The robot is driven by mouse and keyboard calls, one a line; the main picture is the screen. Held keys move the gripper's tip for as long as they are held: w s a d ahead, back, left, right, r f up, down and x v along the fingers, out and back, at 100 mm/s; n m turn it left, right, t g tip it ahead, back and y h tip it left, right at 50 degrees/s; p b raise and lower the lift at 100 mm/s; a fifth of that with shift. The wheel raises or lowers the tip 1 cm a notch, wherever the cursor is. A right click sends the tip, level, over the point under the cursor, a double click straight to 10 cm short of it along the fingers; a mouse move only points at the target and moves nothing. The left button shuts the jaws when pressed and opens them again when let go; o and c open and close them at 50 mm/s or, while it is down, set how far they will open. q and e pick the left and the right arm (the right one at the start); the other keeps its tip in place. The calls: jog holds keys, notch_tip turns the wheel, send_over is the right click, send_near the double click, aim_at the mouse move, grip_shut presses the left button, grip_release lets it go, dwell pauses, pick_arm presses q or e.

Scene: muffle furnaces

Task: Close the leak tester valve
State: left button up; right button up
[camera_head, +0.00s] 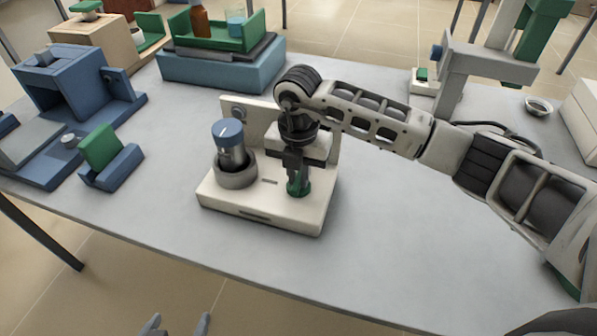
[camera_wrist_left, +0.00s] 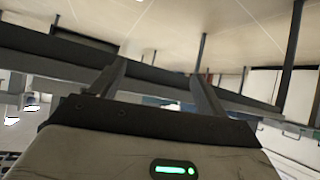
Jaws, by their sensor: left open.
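The leak tester is a white base (camera_head: 257,211) with an upright panel at its back. A clear chamber with a blue cap (camera_head: 228,133) stands in a grey ring on its left. A green valve knob (camera_head: 298,188) is on its right side. My right gripper (camera_head: 297,178) points straight down at the knob, its dark fingers at the knob's top. Whether they grip it is too small to tell. My left gripper (camera_head: 177,322) is open and empty below the table's front edge. Its spread fingers also show in the left wrist view (camera_wrist_left: 158,85).
A blue device (camera_head: 62,85) and a green-and-blue holder (camera_head: 108,160) stand at left. A teal box with a green tray (camera_head: 220,70) is behind. A grey stand (camera_head: 480,70) and a small bowl (camera_head: 539,106) are at back right. The front right table is clear.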

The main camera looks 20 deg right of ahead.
grip_shut()
